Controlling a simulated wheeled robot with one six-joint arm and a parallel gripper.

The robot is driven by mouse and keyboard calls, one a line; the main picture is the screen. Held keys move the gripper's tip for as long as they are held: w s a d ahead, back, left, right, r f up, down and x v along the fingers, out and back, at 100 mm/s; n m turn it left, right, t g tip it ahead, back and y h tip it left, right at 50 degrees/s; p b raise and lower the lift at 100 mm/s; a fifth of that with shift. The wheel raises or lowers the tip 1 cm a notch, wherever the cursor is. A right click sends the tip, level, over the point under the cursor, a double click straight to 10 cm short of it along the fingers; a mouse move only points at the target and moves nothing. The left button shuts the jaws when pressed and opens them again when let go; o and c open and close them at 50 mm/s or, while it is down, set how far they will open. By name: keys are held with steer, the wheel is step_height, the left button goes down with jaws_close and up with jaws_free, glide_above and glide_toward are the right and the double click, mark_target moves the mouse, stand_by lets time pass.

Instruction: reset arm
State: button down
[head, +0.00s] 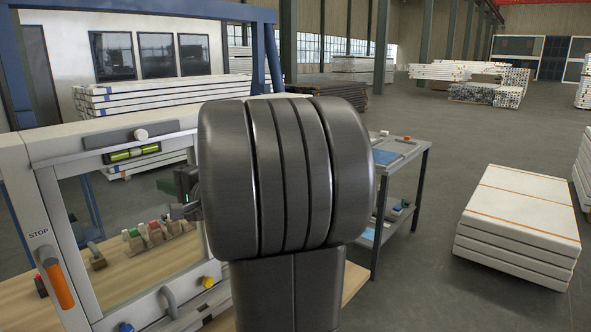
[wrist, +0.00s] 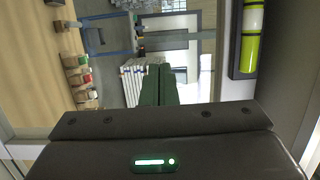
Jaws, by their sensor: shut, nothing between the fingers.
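My gripper (wrist: 158,84) shows in the wrist view as two dark green fingers lying side by side, shut and empty. In the head view my own dark arm link fills the middle and hides most of the gripper; only a small part shows at its left edge. A white frame (head: 45,183) stands on the left, with a STOP label, an orange handle (head: 60,284) and a yellow-green vial (head: 132,153) on its top bar. The vial also shows at the upper right of the wrist view (wrist: 251,40). My arm stands in front of the frame's right side.
A grey shelf table (head: 408,157) stands right of my arm. A stack of white panels (head: 520,215) lies on the floor at the right, with open floor between it and the table.

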steer(key=s+d+b, duration=0.1)
steer(key=d, duration=0.7)
steer(key=shift+b, duration=0.4)
steer(key=shift+s, duration=0.1)
